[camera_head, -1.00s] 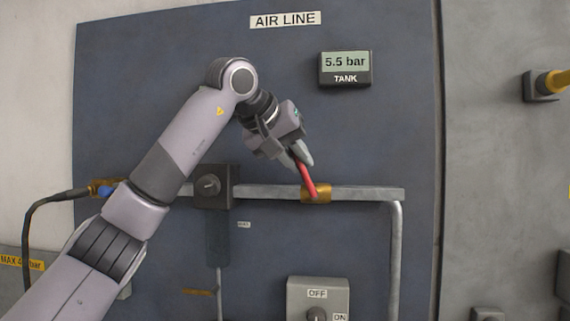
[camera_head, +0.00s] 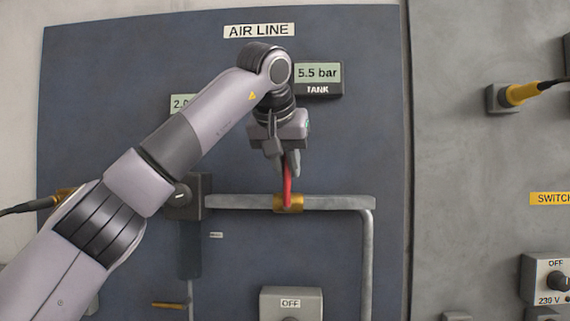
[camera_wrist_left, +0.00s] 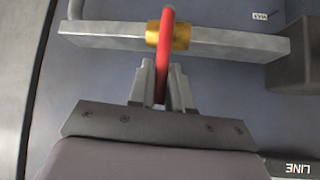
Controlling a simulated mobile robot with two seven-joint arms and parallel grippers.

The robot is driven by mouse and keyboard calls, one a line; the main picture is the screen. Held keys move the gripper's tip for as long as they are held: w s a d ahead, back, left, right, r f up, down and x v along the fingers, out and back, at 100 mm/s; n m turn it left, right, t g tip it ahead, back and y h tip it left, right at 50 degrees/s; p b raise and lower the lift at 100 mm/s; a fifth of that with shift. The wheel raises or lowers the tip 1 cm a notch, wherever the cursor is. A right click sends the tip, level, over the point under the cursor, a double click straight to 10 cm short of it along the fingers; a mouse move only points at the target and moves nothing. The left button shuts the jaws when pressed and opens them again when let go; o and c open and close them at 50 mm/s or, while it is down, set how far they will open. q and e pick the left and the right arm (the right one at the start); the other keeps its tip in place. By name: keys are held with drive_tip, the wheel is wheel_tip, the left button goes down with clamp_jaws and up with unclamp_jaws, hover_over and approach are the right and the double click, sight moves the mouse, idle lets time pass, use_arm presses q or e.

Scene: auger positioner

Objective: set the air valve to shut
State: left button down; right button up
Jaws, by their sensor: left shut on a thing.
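The air valve has a brass body (camera_head: 288,203) on the grey horizontal pipe and a red lever (camera_head: 287,181). The lever points almost straight up, across the pipe. My left gripper (camera_head: 287,164) is shut on the upper part of the lever. In the left wrist view the lever (camera_wrist_left: 164,60) runs from the brass body (camera_wrist_left: 168,35) down between the two fingers (camera_wrist_left: 162,88). The lever's end is hidden between the fingers. My right gripper is not in view.
The tank display (camera_head: 318,74) reads 5.5 bar. A second display (camera_head: 182,104) is partly hidden behind my left arm. A dark regulator block (camera_head: 190,197) sits left on the pipe (camera_head: 335,202). A switch box (camera_head: 291,304) is below.

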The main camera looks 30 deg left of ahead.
use_arm(q)
drive_tip(key=c, duration=1.2)
unclamp_jaws()
drive_tip(key=shift+d, duration=0.1)
drive_tip(key=shift+o, duration=0.2)
drive_tip(key=v, duration=0.7)
drive_tip(key=shift+d, duration=0.1)
